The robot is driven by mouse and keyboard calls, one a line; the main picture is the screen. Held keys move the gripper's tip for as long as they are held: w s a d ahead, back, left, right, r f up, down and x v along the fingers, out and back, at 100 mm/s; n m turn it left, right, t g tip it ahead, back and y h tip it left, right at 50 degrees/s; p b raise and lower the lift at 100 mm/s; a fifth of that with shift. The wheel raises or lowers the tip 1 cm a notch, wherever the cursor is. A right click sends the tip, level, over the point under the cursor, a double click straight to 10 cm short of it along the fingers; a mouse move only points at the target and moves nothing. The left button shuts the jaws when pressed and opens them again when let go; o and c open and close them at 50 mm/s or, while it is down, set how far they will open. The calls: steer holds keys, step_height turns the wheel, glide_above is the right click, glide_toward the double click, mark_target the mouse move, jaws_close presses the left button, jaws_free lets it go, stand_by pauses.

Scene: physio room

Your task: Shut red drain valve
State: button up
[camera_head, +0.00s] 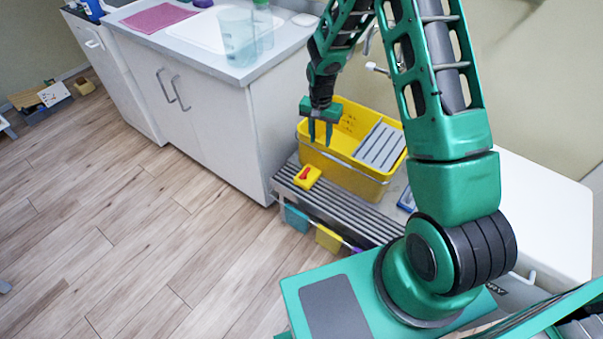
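A small red valve handle (304,173) sits on a yellow block (308,178) at the front left of a yellow tub (340,165). The handle lies slanted across the block's top. My gripper (320,136) points down above and slightly right of the valve in the picture, in front of the tub's far wall. Its two fingers are apart with nothing seen between them. It looks clear of the handle.
The tub stands on a ribbed grey rack (340,212) with coloured cloths (328,238) hanging at its front. A white cabinet (190,100) with a sink counter stands at left. A wall tap (376,68) is behind.

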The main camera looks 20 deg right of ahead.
glide_toward(305, 172)
steer(key=shift+m+y, duration=0.3)
steer(key=f, duration=0.9)
steer(key=shift+d+f, duration=0.2)
steer(key=shift+f, duration=0.15)
